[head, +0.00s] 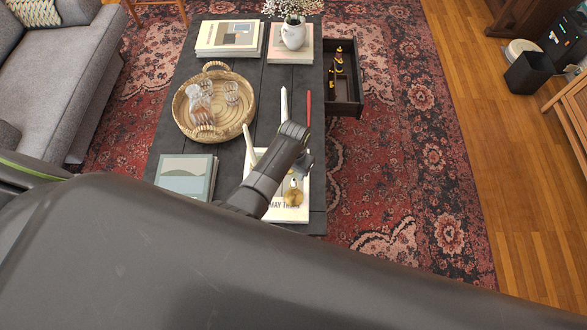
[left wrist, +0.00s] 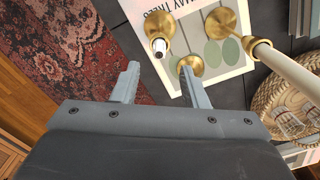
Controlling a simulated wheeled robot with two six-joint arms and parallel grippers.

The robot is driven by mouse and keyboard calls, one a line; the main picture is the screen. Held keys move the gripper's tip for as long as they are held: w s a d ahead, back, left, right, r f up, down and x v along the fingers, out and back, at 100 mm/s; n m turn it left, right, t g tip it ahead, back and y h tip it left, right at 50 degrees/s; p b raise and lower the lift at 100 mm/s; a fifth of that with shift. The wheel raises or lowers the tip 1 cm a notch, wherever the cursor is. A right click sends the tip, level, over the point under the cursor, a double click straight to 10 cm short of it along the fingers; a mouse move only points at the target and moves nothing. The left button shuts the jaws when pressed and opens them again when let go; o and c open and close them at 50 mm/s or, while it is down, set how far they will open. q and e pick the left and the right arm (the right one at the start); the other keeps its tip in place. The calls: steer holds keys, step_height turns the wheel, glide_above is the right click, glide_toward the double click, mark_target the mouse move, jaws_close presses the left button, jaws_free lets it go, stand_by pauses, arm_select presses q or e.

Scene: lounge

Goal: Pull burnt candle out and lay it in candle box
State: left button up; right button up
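My left gripper (left wrist: 158,68) is open and empty above the table. In the left wrist view a short whitish candle stub with a dark tip (left wrist: 159,45), likely the burnt candle, stands in a brass holder (left wrist: 157,24). It lies just ahead of the gap between my fingertips, not gripped. A tall white candle (left wrist: 290,70) rises from another brass holder to the right, and also shows in the head view (head: 249,146). A third brass holder (left wrist: 190,66) shows behind the right finger. In the head view my left gripper (head: 304,163) hides much of the holders. I cannot make out the candle box.
The holders stand on a book (head: 290,212) on the dark table (head: 262,80). A white candle (head: 283,104) and a red one (head: 308,108) are farther back. A wicker tray with glassware (head: 240,122) is left. An open drawer (head: 357,85) with small yellow-black items juts out right.

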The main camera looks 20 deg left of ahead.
mark_target(293, 180)
arm_select(q)
step_height(293, 180, down, 5)
steer(key=b, duration=0.4)
steer(key=shift+r+b, duration=0.15)
steer(key=shift+b, duration=0.2)
steer(key=shift+f+b, duration=1.2)
steer(key=shift+f, duration=0.75)
steer(key=c, duration=0.7)
steer(key=o, duration=0.7)
steer(key=shift+o, duration=0.2)
steer(key=shift+s, duration=0.1)
